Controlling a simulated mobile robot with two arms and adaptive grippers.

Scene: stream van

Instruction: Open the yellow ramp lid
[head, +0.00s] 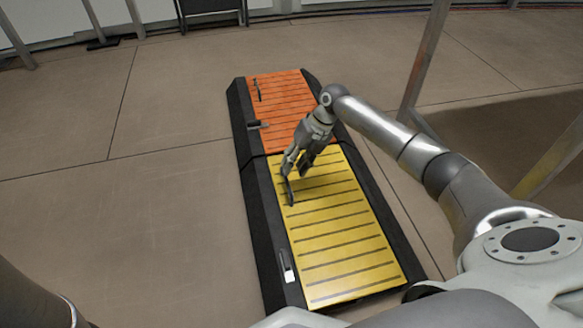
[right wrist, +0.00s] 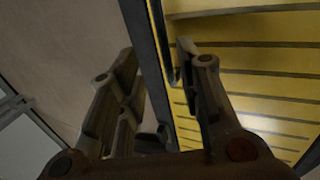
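The yellow ramp lid (head: 335,225) lies flat and closed in a black-sided ramp, with dark stripes across it. A thin dark handle (head: 290,192) stands near its left edge, just below my right gripper (head: 295,168). My right gripper is over the lid's upper left part. In the right wrist view, its two fingers (right wrist: 166,62) are apart, with the ramp's black edge and the yellow surface (right wrist: 240,60) showing between and beyond them. Whether a finger touches the handle, I cannot tell. My left gripper is not in view.
An orange lid (head: 285,103) adjoins the yellow one at the far end, with dark fittings at its left. A black and white latch (head: 287,268) sits at the yellow lid's lower left. Bare floor (head: 150,210) is left; a metal frame (head: 424,60) stands right.

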